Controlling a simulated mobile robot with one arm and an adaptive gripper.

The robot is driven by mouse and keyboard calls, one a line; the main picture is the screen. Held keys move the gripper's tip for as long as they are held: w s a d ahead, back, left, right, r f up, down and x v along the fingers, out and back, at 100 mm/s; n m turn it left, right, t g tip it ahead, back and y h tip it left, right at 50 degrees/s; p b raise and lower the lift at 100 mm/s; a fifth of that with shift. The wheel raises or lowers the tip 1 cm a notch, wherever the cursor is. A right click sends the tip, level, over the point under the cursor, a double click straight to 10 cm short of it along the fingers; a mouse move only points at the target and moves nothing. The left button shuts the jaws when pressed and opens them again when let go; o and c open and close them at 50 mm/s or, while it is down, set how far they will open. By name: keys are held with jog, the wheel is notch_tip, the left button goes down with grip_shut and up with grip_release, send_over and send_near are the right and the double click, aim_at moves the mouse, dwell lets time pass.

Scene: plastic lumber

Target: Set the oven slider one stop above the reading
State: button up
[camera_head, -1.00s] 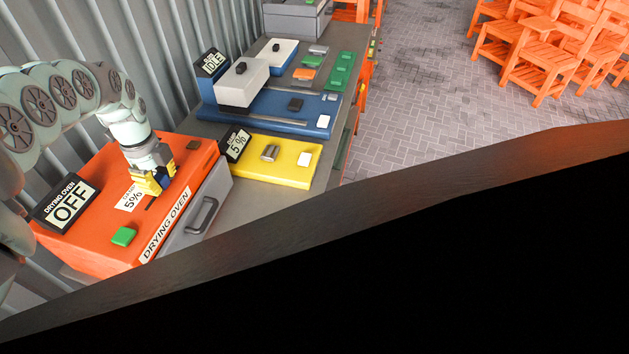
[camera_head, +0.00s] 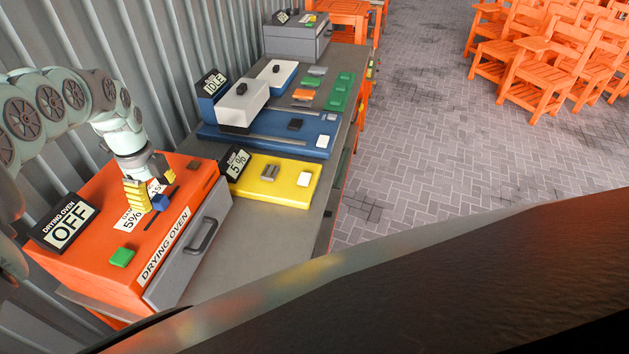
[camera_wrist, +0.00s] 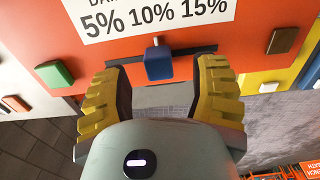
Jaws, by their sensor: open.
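The orange drying oven (camera_head: 85,262) has a sign (camera_head: 68,222) reading OFF. Its blue slider knob (camera_head: 160,202) stands in a dark slot beside a white scale label (camera_wrist: 150,14) marked 5%, 10%, 15%. In the wrist view the knob (camera_wrist: 159,64) is near the slot's middle, by the 10% mark. The yellow meter (camera_head: 262,178) has a display (camera_head: 236,163) reading 5%. My gripper (camera_head: 150,190) is over the oven top with its yellow fingers apart. In the wrist view my gripper (camera_wrist: 160,75) has a finger on each side of the knob, with gaps showing.
A green button (camera_head: 122,257) and a brown block (camera_head: 194,165) flank the slider on the oven top. The oven's grey front has a handle (camera_head: 202,234). A blue machine (camera_head: 268,128) marked IDLE stands farther along the bench (camera_head: 268,223). Orange chairs (camera_head: 545,60) stand on the paving.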

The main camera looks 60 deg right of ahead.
aim_at(157, 198)
notch_tip(157, 198, up, 9)
jog(key=shift+a+r, duration=0.15)
jog(key=shift+r, duration=0.05)
dwell(0.5)
